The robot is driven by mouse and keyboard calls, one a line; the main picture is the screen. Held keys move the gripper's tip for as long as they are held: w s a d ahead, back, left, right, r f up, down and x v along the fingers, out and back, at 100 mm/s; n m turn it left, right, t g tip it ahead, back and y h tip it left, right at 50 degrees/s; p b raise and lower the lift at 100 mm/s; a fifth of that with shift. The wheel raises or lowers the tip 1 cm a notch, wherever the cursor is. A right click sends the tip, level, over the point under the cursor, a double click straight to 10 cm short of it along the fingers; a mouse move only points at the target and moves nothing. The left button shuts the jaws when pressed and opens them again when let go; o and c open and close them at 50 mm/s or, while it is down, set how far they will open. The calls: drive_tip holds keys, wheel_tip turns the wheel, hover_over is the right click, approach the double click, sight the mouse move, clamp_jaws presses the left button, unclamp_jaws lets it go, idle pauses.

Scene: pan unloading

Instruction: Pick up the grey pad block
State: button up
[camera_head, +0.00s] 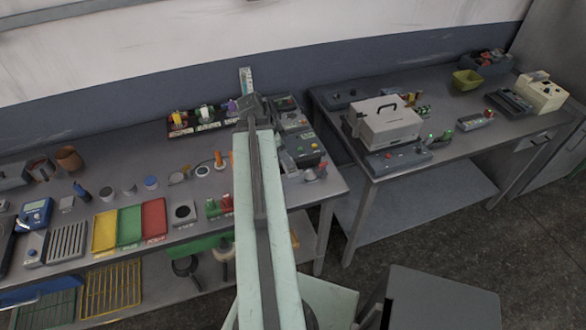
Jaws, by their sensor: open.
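A small light-grey block (67,203) lies on the left workbench (130,173), just right of a blue meter; it is the likeliest match for the grey pad block, though too small to be certain. My gripper (250,104) is at the far end of my pale green arm, over the right part of the left workbench. It is open, far to the right of the grey block; its fingertips are small and hard to make out. My arm hides part of the bench beneath it.
Yellow, green and red trays (130,225) stand near the bench's front edge, with a blue meter (36,212) to their left. Several small cups and parts lie behind them. A grey case (385,122) stands on the right bench. A grey stool (440,300) is at front right.

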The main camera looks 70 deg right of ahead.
sight(292, 169)
drive_tip(key=b+x, duration=0.4)
drive_tip(key=x, duration=0.1)
drive_tip(key=shift+w+d+f+b, duration=0.1)
drive_tip(key=shift+w+f+b, duration=0.1)
drive_tip(key=shift+b, duration=0.15)
drive_tip(key=shift+r, duration=0.15)
clamp_jaws()
